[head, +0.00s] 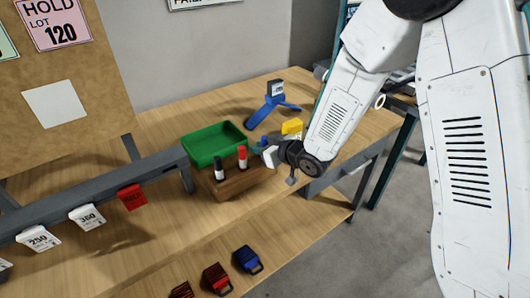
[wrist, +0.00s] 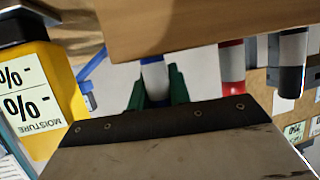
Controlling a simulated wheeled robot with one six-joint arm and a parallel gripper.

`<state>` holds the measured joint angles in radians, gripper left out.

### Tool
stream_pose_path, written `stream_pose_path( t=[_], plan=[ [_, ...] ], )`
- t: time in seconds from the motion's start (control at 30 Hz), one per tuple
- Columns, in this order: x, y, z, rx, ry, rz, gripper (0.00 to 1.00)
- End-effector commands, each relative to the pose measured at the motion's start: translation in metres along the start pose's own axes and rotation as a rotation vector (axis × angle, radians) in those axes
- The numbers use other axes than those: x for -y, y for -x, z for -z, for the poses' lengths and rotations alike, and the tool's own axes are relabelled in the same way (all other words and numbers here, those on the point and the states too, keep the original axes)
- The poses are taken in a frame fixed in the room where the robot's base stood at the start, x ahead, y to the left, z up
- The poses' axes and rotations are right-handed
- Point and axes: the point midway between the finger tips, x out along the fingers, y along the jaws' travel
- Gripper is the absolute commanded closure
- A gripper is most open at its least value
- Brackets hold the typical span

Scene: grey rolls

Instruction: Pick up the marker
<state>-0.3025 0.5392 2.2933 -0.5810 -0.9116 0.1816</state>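Three markers stand upright in a wooden block (head: 232,184), which is at the top of the upside-down wrist view (wrist: 200,25). The black marker (head: 219,169) and the red marker (head: 242,156) also show in the wrist view, as black (wrist: 291,75) and red (wrist: 232,60). A white marker with blue ends (wrist: 154,73) is at the block's right end in the head view, mostly hidden by my gripper (head: 270,155). My gripper's green fingertips (wrist: 157,92) lie on both sides of this blue marker. I cannot tell whether they press on it.
A green tray (head: 213,145) stands behind the block. A blue stand with a small device (head: 274,100) is farther back. A yellow moisture meter (head: 292,127) is close beside my gripper, large in the wrist view (wrist: 45,95). A grey rail with tags (head: 100,200) runs along the left.

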Motion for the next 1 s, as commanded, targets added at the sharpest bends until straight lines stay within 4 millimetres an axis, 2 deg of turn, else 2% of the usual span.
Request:
stream_pose_path(
  t=[0.27, 0.43, 1.0],
  plan=[
    [0.000, 0.000, 0.000, 0.000, 0.000, 0.000, 1.00],
    [0.000, 0.004, 0.009, -0.001, 0.001, 0.000, 1.00],
    [0.000, 0.034, 0.081, -0.003, 0.002, 0.000, 1.00]
  ],
)
